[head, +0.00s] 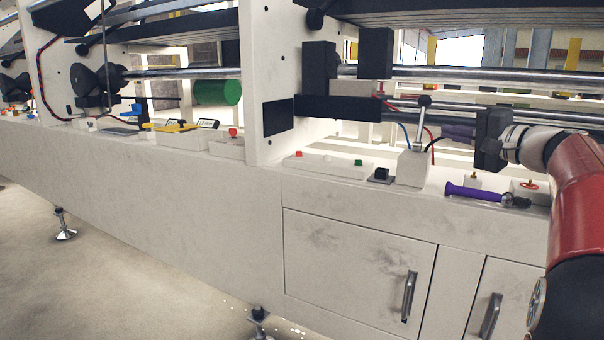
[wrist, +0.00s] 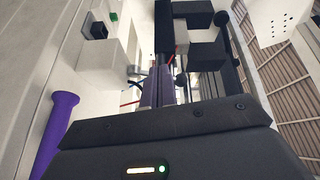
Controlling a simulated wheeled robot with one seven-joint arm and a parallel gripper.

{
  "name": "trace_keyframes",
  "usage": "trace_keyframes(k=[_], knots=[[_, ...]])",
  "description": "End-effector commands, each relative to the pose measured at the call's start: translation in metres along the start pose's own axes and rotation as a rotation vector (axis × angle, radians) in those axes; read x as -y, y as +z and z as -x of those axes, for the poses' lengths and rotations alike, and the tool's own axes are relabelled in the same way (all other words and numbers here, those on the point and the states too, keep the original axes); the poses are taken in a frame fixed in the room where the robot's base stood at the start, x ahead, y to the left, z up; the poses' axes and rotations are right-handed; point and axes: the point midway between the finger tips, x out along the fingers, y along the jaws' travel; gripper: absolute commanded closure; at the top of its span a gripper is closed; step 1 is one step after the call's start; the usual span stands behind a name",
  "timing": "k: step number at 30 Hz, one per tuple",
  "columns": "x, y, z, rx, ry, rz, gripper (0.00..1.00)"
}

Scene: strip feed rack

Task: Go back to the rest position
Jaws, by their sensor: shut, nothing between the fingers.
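My gripper (head: 447,129) is at the right of the head view, at the end of my red and black arm. Its black body is above the machine's white ledge, and its fingers point left toward the upright lever (head: 423,118) on a white block (head: 412,168). In the wrist view the fingers (wrist: 160,72) are together with nothing held. I cannot tell from these views whether the fingertips touch the lever or its wires. No separate marker of the rest position shows.
A purple-handled tool (head: 476,192) lies on the ledge below my gripper; it also shows in the wrist view (wrist: 58,130). A red valve knob (head: 528,184), black switch (head: 381,175) and push buttons (head: 358,162) are nearby. Steel rollers (head: 480,75) run behind. Floor (head: 120,270) is clear at left.

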Motion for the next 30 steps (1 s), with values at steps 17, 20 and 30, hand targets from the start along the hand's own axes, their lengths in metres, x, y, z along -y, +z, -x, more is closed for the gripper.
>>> trace_keyframes(k=[17,20,30], knots=[[-0.174,0.335,0.090,0.424,0.856,0.576,1.00],[-0.201,0.355,0.119,0.467,0.932,0.706,1.00],[-0.217,0.372,0.174,0.539,1.049,0.985,1.00]])
